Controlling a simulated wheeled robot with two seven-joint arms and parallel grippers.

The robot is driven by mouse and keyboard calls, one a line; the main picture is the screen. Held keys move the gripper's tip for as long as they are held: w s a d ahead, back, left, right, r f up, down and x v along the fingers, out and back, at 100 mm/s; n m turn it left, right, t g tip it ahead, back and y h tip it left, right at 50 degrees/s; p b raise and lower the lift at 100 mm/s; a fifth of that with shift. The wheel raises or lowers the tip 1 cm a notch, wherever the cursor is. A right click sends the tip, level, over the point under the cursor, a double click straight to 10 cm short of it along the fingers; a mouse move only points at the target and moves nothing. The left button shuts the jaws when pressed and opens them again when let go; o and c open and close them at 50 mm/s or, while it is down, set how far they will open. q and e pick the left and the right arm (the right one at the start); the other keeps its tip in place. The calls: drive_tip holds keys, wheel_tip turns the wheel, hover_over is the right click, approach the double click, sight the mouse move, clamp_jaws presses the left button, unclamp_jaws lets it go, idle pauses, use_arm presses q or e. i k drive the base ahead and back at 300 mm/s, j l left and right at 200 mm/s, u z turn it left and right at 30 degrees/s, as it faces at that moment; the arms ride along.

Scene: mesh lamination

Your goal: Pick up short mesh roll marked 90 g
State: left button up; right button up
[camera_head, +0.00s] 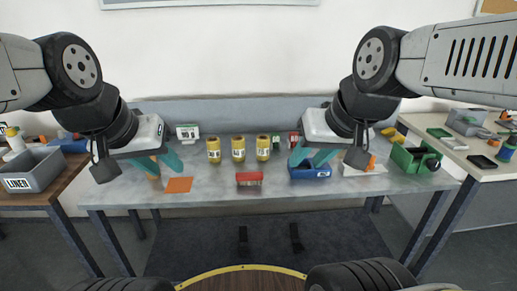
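Three yellow cylinders with pale label bands stand upright in a row at the back middle of the grey table: a left one (213,150), a middle one (238,149) and a right one (262,148). Their markings are too small to read, so I cannot tell which, if any, is the 90 g roll. My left gripper (161,166) has teal fingers spread apart, left of the row; a yellow-orange thing shows partly behind them, and I cannot tell if they touch it. My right gripper (311,157) is open above the blue bin, right of the row.
A red block (249,179) and an orange sheet (179,185) lie towards the table's front. A blue bin (310,172) is on the right, a green bin (414,158) at the right end.

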sight(212, 143)
drive_tip(key=i+j, duration=0.25)
drive_tip(key=j, duration=0.15)
drive_tip(key=i+j, duration=0.5)
drive_tip(key=j, duration=0.25)
drive_tip(key=i+j+z, duration=0.1)
drive_tip(key=i+j, duration=0.15)
drive_tip(key=j, duration=0.1)
